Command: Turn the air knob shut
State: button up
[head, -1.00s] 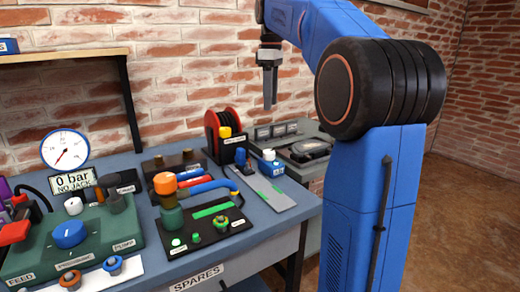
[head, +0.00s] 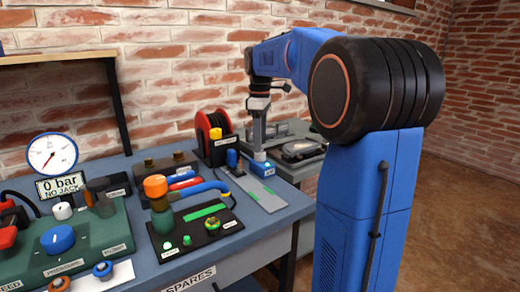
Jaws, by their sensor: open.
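The air unit (head: 268,172) is a small blue block with a white label, on the right part of the blue bench beside a grey plate. Its blue knob is mostly hidden by my gripper (head: 259,154), which points straight down over it. My gripper is open, with its fingertips at the height of the knob. I cannot tell whether the fingers touch the knob, or how far it is turned.
A black-and-red hose reel (head: 212,132) stands close behind on the left. A blue-capped piece (head: 232,158) is just left of the air unit. A gauge (head: 52,154), a green panel (head: 100,240) and a black valve board (head: 190,240) fill the bench's left. A grey case (head: 302,149) lies right.

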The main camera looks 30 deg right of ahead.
aim_at(260, 156)
jog(key=shift+f, duration=1.7)
jog(key=shift+c, duration=0.6)
jog(key=c, duration=0.9)
